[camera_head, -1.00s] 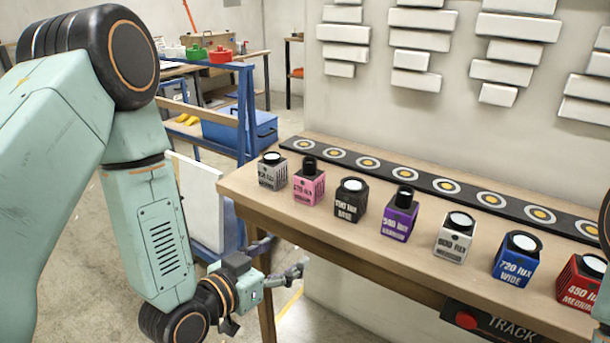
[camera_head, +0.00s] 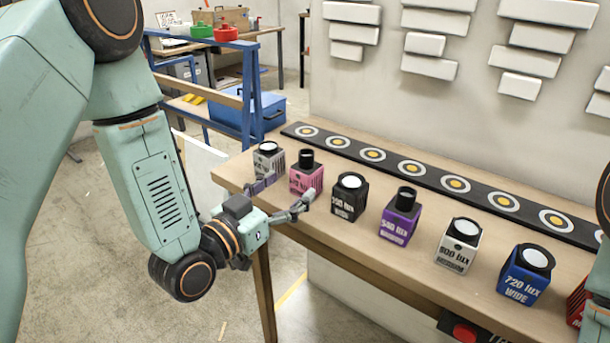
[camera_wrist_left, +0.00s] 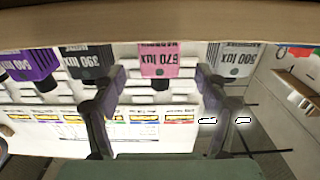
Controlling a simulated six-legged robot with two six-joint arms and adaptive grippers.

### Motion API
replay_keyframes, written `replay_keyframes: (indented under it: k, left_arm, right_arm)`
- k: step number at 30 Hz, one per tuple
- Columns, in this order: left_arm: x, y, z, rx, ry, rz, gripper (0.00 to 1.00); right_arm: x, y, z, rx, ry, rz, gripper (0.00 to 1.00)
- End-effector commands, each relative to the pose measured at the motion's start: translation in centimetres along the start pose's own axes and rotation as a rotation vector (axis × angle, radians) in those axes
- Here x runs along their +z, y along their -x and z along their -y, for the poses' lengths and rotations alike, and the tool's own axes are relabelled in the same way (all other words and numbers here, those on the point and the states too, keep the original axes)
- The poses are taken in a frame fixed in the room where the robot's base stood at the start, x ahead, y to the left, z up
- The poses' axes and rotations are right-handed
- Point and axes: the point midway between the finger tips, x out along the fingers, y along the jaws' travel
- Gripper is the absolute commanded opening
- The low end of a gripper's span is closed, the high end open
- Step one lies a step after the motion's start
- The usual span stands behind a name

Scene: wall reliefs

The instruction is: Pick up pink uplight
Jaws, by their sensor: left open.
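The pink uplight (camera_head: 306,176) is a pink cube with a black cylinder on top. It stands upright on the wooden table (camera_head: 340,235), second from the left in a row. My left gripper (camera_head: 280,195) is open in front of it, with one finger on either side of its front in the head view. In the left wrist view, which appears upside down, the pink uplight (camera_wrist_left: 160,65) shows between the two fingers (camera_wrist_left: 165,90). Nothing is held. I cannot tell whether a finger touches it. My right gripper is not in view; part of my right arm shows at the right edge.
A grey uplight (camera_head: 268,157) stands close on the left and a black one (camera_head: 349,198) on the right. Purple (camera_head: 400,217), white (camera_head: 458,246) and blue (camera_head: 525,273) uplights follow. Behind them lies a black strip with ringed discs (camera_head: 414,168). A blue-framed bench (camera_head: 248,95) stands behind left.

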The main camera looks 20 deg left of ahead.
Motion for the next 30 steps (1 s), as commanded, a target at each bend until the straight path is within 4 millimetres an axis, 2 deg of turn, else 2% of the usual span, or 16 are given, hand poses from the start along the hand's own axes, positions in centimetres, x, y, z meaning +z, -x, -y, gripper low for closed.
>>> replay_keyframes:
  k: [5,13,23,30]
  left_arm:
    - [0.1,-1.6,0.0,0.002,-0.002,-0.002,0.74]
    - [0.2,-5.4,0.3,0.000,-0.002,-0.001,0.74]
    - [0.1,-6.3,0.3,-0.003,0.002,0.000,0.74]
    - [0.1,-6.2,0.3,-0.003,0.001,0.000,0.54]
  right_arm:
    - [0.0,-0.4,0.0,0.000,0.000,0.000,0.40]
    - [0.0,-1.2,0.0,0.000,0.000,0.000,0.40]
    - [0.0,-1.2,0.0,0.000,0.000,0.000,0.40]
    - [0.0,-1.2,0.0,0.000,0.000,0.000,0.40]
